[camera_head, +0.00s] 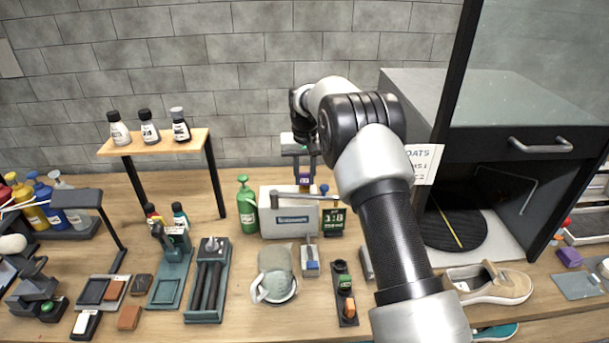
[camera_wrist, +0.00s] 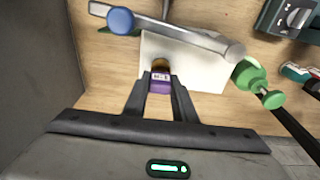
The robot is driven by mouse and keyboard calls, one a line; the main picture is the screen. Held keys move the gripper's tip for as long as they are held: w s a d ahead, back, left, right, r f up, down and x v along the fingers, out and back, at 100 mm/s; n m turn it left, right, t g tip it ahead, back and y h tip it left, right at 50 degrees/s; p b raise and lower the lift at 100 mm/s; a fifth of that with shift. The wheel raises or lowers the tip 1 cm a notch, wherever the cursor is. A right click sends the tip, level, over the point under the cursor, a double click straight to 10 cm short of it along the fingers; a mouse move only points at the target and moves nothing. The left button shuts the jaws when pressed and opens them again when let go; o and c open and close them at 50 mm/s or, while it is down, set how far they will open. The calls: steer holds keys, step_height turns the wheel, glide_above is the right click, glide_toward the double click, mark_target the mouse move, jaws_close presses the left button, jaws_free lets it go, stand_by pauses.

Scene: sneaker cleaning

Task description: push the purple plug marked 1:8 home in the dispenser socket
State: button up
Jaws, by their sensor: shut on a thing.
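My gripper (camera_head: 304,172) is shut on the purple plug (camera_head: 304,180), just above the top of the white dispenser (camera_head: 270,222). In the wrist view the purple plug (camera_wrist: 159,84) sits between my two fingertips (camera_wrist: 160,90), with a white mark on it and a brownish end beyond. The dispenser's white top (camera_wrist: 205,70) lies behind it. The socket is hidden behind the plug and fingers; I cannot tell whether the plug's end is in it. The mark is too small to read.
A metal spout (camera_wrist: 190,36) crosses the dispenser close to the plug, near a blue knob (camera_wrist: 120,20). A green bottle (camera_head: 246,204) stands left of the dispenser, a green 1:8 sign (camera_head: 333,222) right. A rack with green and orange plugs (camera_head: 346,294) stands in front.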

steer(key=shift+f, duration=0.25)
steer(key=o, duration=1.1)
steer(key=shift+c, duration=0.2)
step_height(320, 180, up, 17)
steer(key=s, duration=0.2)
steer(key=shift+s+r, duration=0.15)
steer(key=shift+s, duration=0.15)
